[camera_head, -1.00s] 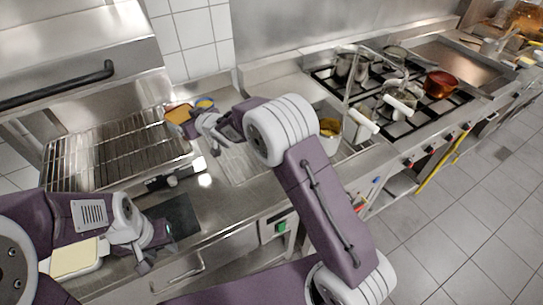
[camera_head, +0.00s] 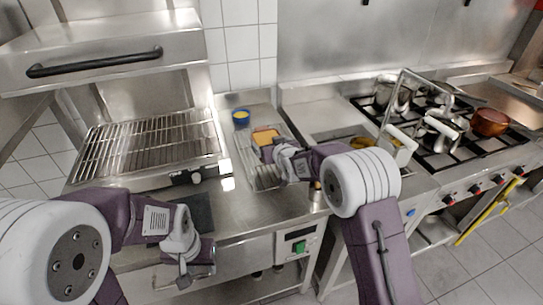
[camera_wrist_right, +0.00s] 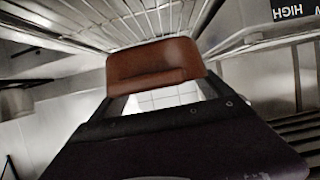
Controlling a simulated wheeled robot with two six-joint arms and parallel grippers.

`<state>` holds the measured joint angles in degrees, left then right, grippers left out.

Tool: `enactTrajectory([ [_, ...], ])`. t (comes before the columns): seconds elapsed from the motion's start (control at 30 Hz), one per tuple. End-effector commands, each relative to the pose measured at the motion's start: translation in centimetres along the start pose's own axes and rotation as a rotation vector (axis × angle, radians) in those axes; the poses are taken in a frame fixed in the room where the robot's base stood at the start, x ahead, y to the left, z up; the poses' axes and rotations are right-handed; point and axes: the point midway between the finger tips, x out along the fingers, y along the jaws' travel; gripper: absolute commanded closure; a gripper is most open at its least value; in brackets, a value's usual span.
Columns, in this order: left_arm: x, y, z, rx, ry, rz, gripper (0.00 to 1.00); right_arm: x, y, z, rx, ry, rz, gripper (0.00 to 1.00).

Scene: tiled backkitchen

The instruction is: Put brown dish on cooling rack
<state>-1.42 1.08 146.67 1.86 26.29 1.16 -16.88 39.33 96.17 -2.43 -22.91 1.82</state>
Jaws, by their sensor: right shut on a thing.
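The brown dish (camera_head: 265,137), orange-brown and small, is held in my right gripper (camera_head: 279,150), which is shut on it. In the right wrist view the dish (camera_wrist_right: 155,62) sits across the fingertips, with wire bars beyond it. The cooling rack (camera_head: 243,150) appears as a pale wire rack on the counter. The dish overlaps it in the head view; whether they touch I cannot tell. My gripper and arm hide part of the rack. My left gripper (camera_head: 197,272) is low at the counter's front edge, fingers apart and empty.
A blue bowl with yellow contents (camera_head: 241,117) stands behind the dish. A grill with a large wire grate (camera_head: 150,145) is to the left. A dark plate (camera_head: 190,210) lies near the front. A stove with pots (camera_head: 490,122) is to the right.

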Motion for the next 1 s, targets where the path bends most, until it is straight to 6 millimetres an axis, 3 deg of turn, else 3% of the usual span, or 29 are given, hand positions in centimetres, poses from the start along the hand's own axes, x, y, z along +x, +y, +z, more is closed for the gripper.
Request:
enactTrajectory([
  [0.1,-0.1,0.0,0.0,0.000,0.000,0.000,0.61,0.6,0.0,1.3,-0.001,0.004,0.000,0.83],
  [0.3,-0.1,0.0,0.0,0.000,0.000,0.000,0.61,0.9,0.0,2.0,-0.001,0.005,0.000,0.83],
  [0.5,-0.1,0.0,0.0,0.000,0.000,0.000,0.61,2.1,0.0,4.8,-0.001,0.004,0.000,0.83],
  [0.87,0.4,0.0,0.1,0.000,0.000,0.000,0.61,2.3,0.0,5.4,-0.001,0.007,0.000,0.83],
  [0.9,0.2,0.0,0.0,0.000,0.000,0.000,0.61,2.3,0.0,5.4,-0.001,0.002,0.000,0.00],
  [1.0,0.2,0.0,0.0,0.000,0.000,0.000,0.61,2.3,0.0,5.4,-0.001,0.002,0.000,0.00],
])
